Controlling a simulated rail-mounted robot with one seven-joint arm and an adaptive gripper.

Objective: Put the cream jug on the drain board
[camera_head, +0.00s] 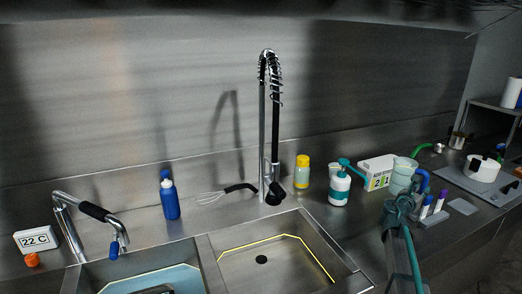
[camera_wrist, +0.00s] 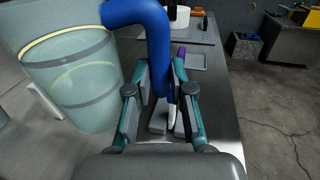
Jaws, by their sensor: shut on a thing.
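The cream jug (camera_head: 402,176) is a translucent pale green vessel with a thick blue handle. In the wrist view its body (camera_wrist: 75,80) fills the left side, and the handle (camera_wrist: 150,22) curves down between my fingers. My gripper (camera_head: 402,203) is shut on the blue handle, with the jug's body to the left of the fingers in the wrist view. I cannot tell whether the jug's base touches the counter. A flat grey board (camera_head: 462,182) with a white pot (camera_head: 482,168) on it lies at the right; I cannot tell for sure whether it is the drain board.
A teal-and-white pump bottle (camera_head: 340,188) and a number sign (camera_head: 377,170) stand left of the jug. Markers in a grey holder (camera_head: 434,218) and a small grey tray (camera_head: 463,206) are close on the right. The sink (camera_head: 285,262) lies at front left.

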